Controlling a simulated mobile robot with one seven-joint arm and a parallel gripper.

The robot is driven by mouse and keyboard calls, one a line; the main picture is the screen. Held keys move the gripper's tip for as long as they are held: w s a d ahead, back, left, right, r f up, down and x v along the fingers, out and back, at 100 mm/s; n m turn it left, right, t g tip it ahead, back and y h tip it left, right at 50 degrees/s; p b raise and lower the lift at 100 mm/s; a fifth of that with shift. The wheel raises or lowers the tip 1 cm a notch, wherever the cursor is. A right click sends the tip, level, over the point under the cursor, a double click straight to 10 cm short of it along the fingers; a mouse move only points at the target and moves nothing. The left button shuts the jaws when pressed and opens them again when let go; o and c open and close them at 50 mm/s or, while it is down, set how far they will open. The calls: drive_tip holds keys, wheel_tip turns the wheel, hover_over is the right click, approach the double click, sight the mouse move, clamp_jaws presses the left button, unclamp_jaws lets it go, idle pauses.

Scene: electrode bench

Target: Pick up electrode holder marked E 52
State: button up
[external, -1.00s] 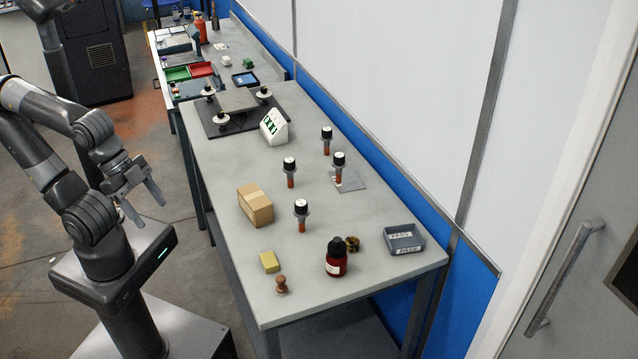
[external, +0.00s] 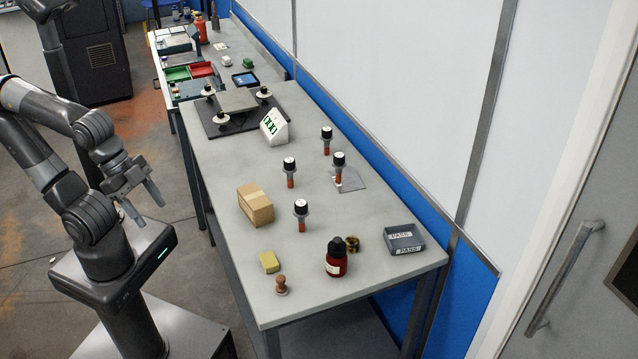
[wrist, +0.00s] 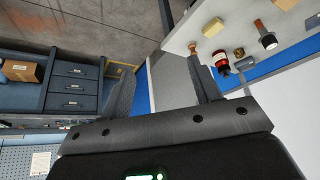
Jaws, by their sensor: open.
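Several electrode holders with black caps and orange-brown lower ends stand upright on the bench (external: 225,170). One holder (external: 301,217) is nearest the front, one (external: 289,172) is behind it, one (external: 339,168) is by a grey plate, and one (external: 326,141) is farthest back. The marks on their caps are too small to read, so I cannot tell which is E 52. My gripper (external: 141,207) is open and empty, left of the bench and apart from it. In the wrist view my gripper (wrist: 164,90) shows two spread fingers, with one holder (wrist: 266,36) at the upper right.
A cardboard box (external: 256,205) stands near the bench's left edge. A yellow block (external: 270,262), a wooden stamp (external: 281,285), a red bottle (external: 336,260), a brass ring (external: 352,244) and a PASS tray (external: 404,239) are near the front. A white display (external: 274,128) stands farther back.

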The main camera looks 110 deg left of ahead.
drive_tip(key=w+a+r+g, duration=0.1)
drive_tip(key=w+a+r, duration=0.1)
drive_tip(key=w+a, duration=0.35)
drive_tip(key=g, duration=0.5)
hover_over(302, 215)
drive_tip(key=a, duration=0.1)
drive_tip(key=shift+n, duration=0.4)
drive_tip(key=f, duration=1.1)
drive_tip(key=shift+s+a, duration=0.15)
drive_tip(key=shift+s, duration=0.25)
drive_tip(key=shift+a+f, duration=0.2)
wheel_tip(302, 215, down, 11)
drive_tip(key=shift+d+r, duration=0.1)
drive_tip(key=shift+r, duration=0.05)
drive_tip(key=shift+c, duration=0.5)
drive_tip(key=c, duration=0.9)
